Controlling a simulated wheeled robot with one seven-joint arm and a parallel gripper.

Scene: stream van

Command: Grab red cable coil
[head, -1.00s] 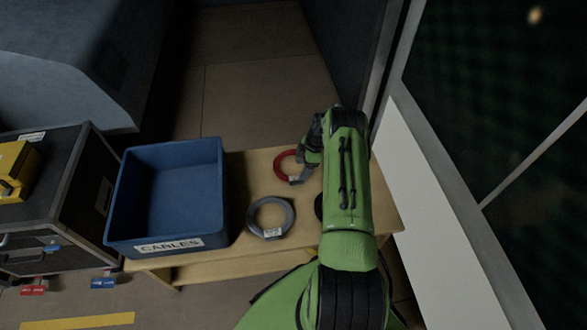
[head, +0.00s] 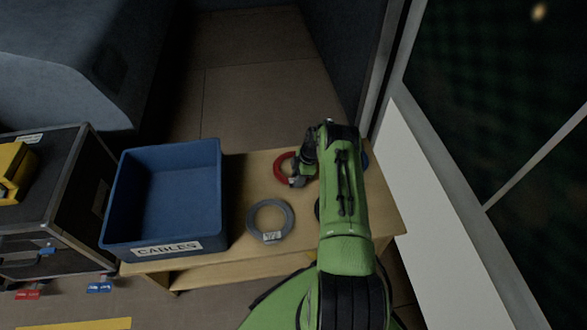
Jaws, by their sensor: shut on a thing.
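The red cable coil (head: 280,170) is on the wooden bench, right of the blue bin. Its right side is hidden behind my gripper and arm. My gripper (head: 297,181) is at the right part of the coil's ring and is shut on it. I cannot tell whether the coil is clear of the bench top. My green arm reaches over the right part of the bench.
A grey cable coil (head: 270,221) lies on the bench (head: 240,185) in front of the red one. An empty blue bin (head: 152,248) labelled CABLES stands at left. A dark coil and a blue one show partly behind my arm. A window wall is at right.

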